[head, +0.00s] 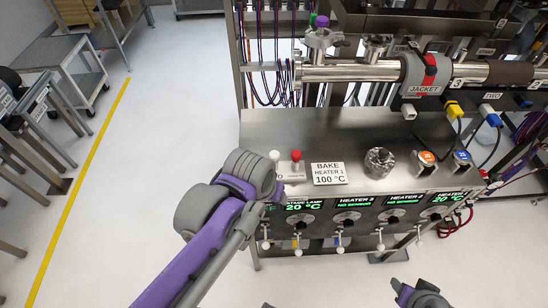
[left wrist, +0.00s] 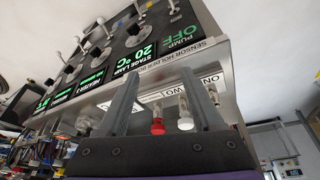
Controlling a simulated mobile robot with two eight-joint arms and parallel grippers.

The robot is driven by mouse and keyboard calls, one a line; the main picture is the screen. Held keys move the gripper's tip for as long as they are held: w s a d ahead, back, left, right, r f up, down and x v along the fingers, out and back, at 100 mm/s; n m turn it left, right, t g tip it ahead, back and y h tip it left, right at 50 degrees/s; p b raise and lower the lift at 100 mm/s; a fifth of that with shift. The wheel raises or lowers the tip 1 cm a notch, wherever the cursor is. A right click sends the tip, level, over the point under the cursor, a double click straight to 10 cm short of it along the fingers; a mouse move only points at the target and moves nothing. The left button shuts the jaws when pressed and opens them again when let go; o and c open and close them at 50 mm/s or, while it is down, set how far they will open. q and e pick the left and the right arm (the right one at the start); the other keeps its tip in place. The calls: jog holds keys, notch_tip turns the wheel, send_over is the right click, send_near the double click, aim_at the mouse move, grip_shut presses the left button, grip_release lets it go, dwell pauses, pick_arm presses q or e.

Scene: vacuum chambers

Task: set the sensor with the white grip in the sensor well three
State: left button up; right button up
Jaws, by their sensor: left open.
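The sensor with the white grip (head: 275,156) stands upright at the left end of the steel bench, beside a sensor with a red grip (head: 296,156). In the left wrist view the white grip (left wrist: 185,123) and the red grip (left wrist: 157,127) both show between the fingers. My left gripper (left wrist: 160,80) is open and empty; I cannot tell that it touches either grip. In the head view its purple and grey arm reaches the bench's left front edge, hiding the fingertips. A grey and purple part of my right arm (head: 420,294) shows at the bottom. I cannot make out sensor well three for certain.
A sign, BAKE HEATER 1 100 °C (head: 329,173), and a shiny jar (head: 379,161) stand on the bench (head: 335,130). Orange (head: 427,157) and blue (head: 462,157) topped items are to the right. Steel tubing with a grey jacket (head: 424,75) and cables runs behind.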

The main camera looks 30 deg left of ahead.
aim_at(275, 154)
pick_arm(q)
jog(key=w+a+r+n+g, duration=0.1)
jog(key=w+r, duration=0.2)
jog(key=w, duration=0.1)
jog(key=w+a+r+n+g, duration=0.1)
jog(key=w+a+r+n, duration=0.1)
jog(key=w+r, duration=0.1)
jog(key=w+a+r+n+g, duration=0.1)
jog(key=w+a+r+g, duration=0.1)
jog(key=w+r, duration=0.2)
jog(key=shift+w+a+n+p, duration=0.25)
jog(key=shift+w+n+p, duration=0.05)
jog(key=shift+n+p, duration=0.1)
pick_arm(e)
jog(key=shift+w+r, duration=0.35)
jog(key=shift+r, duration=0.35)
pick_arm(q)
jog(key=shift+f, duration=0.15)
pick_arm(e)
jog(key=shift+f, duration=0.1)
